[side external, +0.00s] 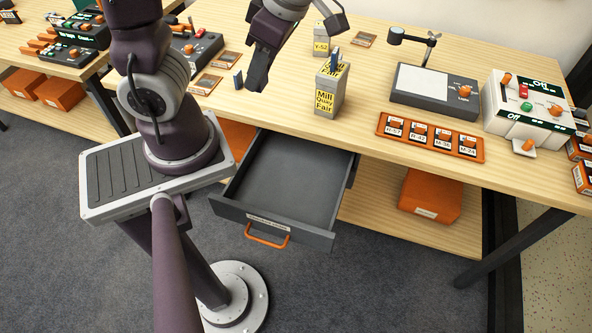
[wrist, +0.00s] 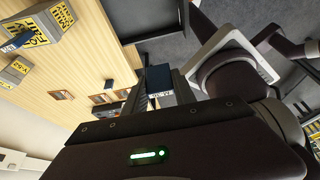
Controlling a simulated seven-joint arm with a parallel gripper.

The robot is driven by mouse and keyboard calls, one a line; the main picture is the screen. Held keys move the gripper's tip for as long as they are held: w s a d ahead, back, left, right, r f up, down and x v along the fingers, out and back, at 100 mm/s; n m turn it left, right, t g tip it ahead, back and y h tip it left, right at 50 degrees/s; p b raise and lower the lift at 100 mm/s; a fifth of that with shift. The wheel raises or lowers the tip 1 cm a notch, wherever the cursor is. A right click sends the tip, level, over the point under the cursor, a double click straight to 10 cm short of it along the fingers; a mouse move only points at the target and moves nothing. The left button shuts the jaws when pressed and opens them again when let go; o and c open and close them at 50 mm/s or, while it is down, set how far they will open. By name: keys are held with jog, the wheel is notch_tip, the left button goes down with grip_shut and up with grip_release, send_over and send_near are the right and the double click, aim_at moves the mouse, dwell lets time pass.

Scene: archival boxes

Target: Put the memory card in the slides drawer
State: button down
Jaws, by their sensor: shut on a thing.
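My gripper (side external: 257,82) is over the left part of the table, at the upper middle of the side view. In the wrist view my gripper (wrist: 162,92) is shut on a small dark blue card (wrist: 158,75) with a white label whose text is hard to read. The open grey drawer (side external: 318,239) sticks out below the tabletop, to the lower right of my gripper. It looks empty, has an orange handle, and its label is too small to read.
A grey box marked Mill Quay Fair (side external: 328,101), with a blue piece at its top, stands right of my gripper. A smaller Y-52 box (side external: 321,45) is behind it. An orange tray (side external: 430,138), a lamp stand (side external: 435,92) and a white console (side external: 525,112) stand further right.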

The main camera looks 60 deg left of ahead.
jog(key=f, duration=3.4)
jog(key=shift+s+f, duration=0.2)
jog(key=shift+f, duration=0.15)
jog(key=shift+f, duration=0.1)
jog(key=c, duration=1)
grip_release()
